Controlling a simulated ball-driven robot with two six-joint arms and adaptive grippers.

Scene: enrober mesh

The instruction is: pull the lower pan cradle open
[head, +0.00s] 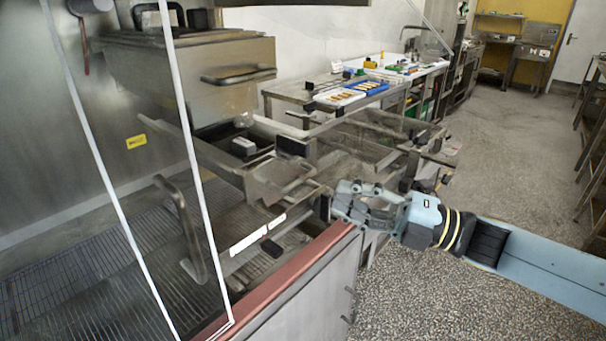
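The enrober machine fills the left and middle of the head view. A grey metal tray-like part (275,183), which seems to be the lower pan cradle, sits in the machine's open side, below the upper tank (165,75). I cannot tell for sure which part is the cradle or how far out it is. My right gripper (336,202) points left, its fingers close to a small dark block at the machine's right edge. Whether they touch it, or how far they are apart, is unclear. My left gripper is not in view.
The upper tank has a bar handle (238,76). A curved handle (181,228) stands over the wire mesh belt (85,285). A clear panel with white edges crosses the left. A reddish rail (290,278) edges the machine. Speckled floor (480,180) is free at right.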

